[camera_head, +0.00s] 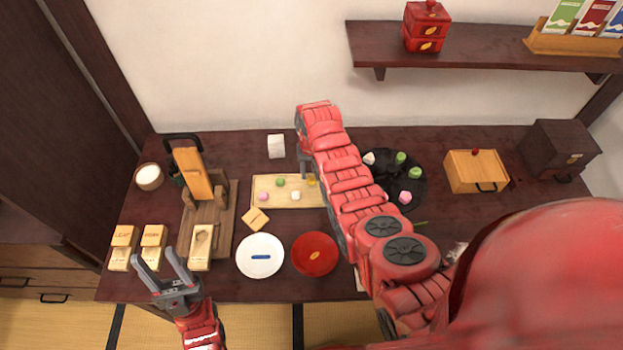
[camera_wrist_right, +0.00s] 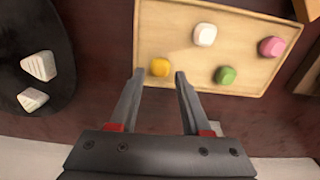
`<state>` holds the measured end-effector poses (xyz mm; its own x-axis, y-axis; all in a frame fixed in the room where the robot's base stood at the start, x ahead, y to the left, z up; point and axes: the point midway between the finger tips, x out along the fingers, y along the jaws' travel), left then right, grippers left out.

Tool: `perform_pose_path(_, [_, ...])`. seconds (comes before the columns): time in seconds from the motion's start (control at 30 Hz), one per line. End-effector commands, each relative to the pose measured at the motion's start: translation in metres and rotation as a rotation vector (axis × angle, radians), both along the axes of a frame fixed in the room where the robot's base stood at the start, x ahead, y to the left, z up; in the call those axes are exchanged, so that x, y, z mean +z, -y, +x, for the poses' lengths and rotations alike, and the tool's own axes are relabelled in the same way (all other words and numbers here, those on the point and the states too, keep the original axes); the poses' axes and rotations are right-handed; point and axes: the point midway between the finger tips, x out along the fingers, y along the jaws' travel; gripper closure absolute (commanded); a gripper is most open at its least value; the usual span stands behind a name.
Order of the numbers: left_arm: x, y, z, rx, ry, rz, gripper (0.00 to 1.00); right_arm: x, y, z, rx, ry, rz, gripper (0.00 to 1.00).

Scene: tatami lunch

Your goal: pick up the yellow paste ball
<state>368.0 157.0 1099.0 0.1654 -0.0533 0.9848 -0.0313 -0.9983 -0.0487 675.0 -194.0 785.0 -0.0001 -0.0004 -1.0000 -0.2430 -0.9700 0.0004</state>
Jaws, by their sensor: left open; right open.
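The yellow paste ball (camera_head: 311,180) lies at the right end of a light wooden tray, partly beside my right arm in the head view. It also shows in the right wrist view (camera_wrist_right: 160,67), just beyond and between my right gripper's fingertips. The tray (camera_head: 270,203) also holds a pink ball (camera_head: 263,196), a green ball (camera_head: 280,182) and a white ball (camera_head: 296,195). My right gripper (camera_wrist_right: 158,76) is open and empty, close to the tray's edge. My left gripper (camera_head: 162,257) is open and empty at the table's front left.
A black round plate (camera_head: 385,171) with several pieces stands right of my right arm. A white plate (camera_head: 260,268) and a red bowl (camera_head: 315,254) are in front of the tray. A wooden press (camera_head: 222,215) stands left. A wall shelf (camera_head: 470,52) hangs above.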

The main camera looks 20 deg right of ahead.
Motion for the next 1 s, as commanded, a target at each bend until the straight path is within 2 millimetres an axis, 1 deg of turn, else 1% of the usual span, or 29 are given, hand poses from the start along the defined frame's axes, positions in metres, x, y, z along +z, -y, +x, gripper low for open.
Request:
perform_pose_path(0.03, [0.003, 0.000, 0.000, 0.000, 0.000, 0.000, 0.50, -0.004, 0.000, -0.001, 0.000, -0.005, 0.000, 0.53])
perform_pose_path(0.1, [0.003, 0.000, 0.000, 0.000, 0.000, 0.000, 0.50, -0.011, 0.000, -0.001, 0.000, -0.004, 0.000, 0.53])
perform_pose_path(0.23, [0.003, 0.000, 0.000, 0.000, 0.000, 0.000, 0.50, -0.020, 0.000, -0.001, 0.000, -0.005, 0.000, 0.53])
perform_pose_path(0.6, [0.003, 0.000, 0.000, 0.000, 0.000, 0.000, 0.50, -0.024, 0.000, 0.000, 0.000, 0.000, 0.000, 0.53])
perform_pose_path(0.67, [0.003, 0.000, 0.000, 0.000, 0.000, 0.000, 0.50, -0.024, 0.000, 0.000, 0.000, 0.000, 0.000, 0.61])
perform_pose_path(0.7, [0.003, 0.000, 0.000, 0.000, 0.000, 0.000, 0.50, -0.024, 0.000, 0.000, 0.000, 0.000, 0.000, 0.69])
perform_pose_path(0.87, [0.003, 0.000, 0.000, 0.000, 0.000, 0.000, 0.50, -0.024, 0.000, 0.000, 0.000, 0.000, 0.000, 0.97])
perform_pose_path(0.9, [0.003, 0.000, 0.000, 0.000, 0.000, 0.000, 0.50, -0.024, 0.000, 0.000, 0.000, 0.000, 0.000, 1.00])
perform_pose_path(1.0, [0.003, 0.000, 0.000, 0.000, 0.000, 0.000, 0.50, -0.024, 0.000, 0.000, 0.000, 0.000, 0.000, 1.00])
